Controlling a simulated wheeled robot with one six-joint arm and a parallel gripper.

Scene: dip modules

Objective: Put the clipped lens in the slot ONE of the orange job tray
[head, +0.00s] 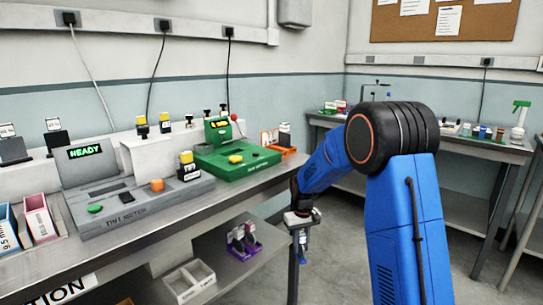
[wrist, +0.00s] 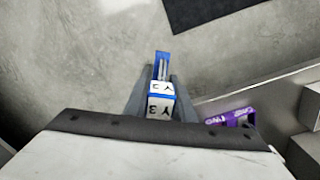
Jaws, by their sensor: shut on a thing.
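My gripper (head: 299,217) hangs in front of the bench's right end, pointing down. It is shut on a blue clip piece with a white block, the clipped lens (head: 302,241). In the wrist view the clipped lens (wrist: 160,105) sits between the fingers of my gripper (wrist: 158,92), with "Y 3" on its white face. The lens itself is hard to make out. The orange job tray (head: 289,152) is at the back right of the bench, beside the green machine, with white and dark pieces standing at it. Its slot labels are not readable.
A purple tray (head: 246,249) with pieces stands on the lower shelf; the wrist view shows the purple tray (wrist: 238,119) marked ONE and TWO. A white divided box (head: 190,281) is nearby. The green machine (head: 235,162) and grey tint meter (head: 128,205) occupy the bench top.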

